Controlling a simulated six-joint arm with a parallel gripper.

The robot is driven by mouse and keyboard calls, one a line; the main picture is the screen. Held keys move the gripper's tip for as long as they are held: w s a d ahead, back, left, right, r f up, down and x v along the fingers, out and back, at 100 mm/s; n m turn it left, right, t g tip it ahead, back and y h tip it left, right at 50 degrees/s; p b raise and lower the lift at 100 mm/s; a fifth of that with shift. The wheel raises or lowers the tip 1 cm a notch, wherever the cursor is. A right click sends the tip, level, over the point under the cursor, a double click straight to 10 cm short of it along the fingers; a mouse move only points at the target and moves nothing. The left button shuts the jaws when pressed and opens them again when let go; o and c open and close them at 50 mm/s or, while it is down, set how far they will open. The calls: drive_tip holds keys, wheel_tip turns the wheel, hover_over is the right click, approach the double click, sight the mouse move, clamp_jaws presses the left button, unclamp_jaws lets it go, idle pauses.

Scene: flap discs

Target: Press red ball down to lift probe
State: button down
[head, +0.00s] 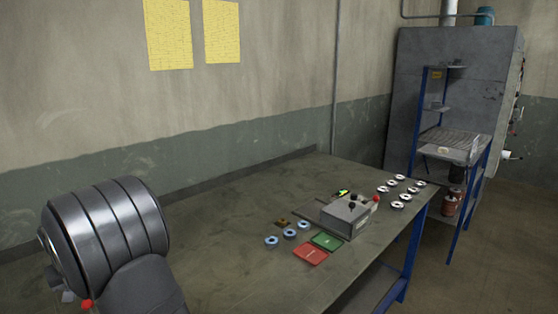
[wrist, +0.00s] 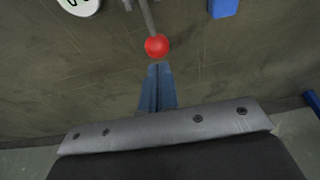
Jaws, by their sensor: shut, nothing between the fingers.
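In the wrist view the red ball (wrist: 157,46) sits at the end of a thin grey rod that runs up out of the picture. My gripper (wrist: 160,68) is shut and empty, its bluish fingers together with the tips just below the ball in the picture. I cannot tell whether they touch it. Part of a white round face with black marks (wrist: 80,4) shows at the top left. The probe is not clearly seen. In the head view a small red spot (head: 87,303) shows beside my arm at the lower left; I cannot tell whether it is the ball.
A blue block (wrist: 223,8) is at the top right of the wrist view. On the table (head: 220,225) stand a grey box (head: 348,217) with a red knob (head: 376,198), several discs (head: 290,234), a red pad (head: 310,254) and a green pad (head: 327,241). The table's left middle is clear.

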drive_tip(key=shift+f, duration=1.65)
wheel_tip(320, 180, up, 9)
idle(0.9)
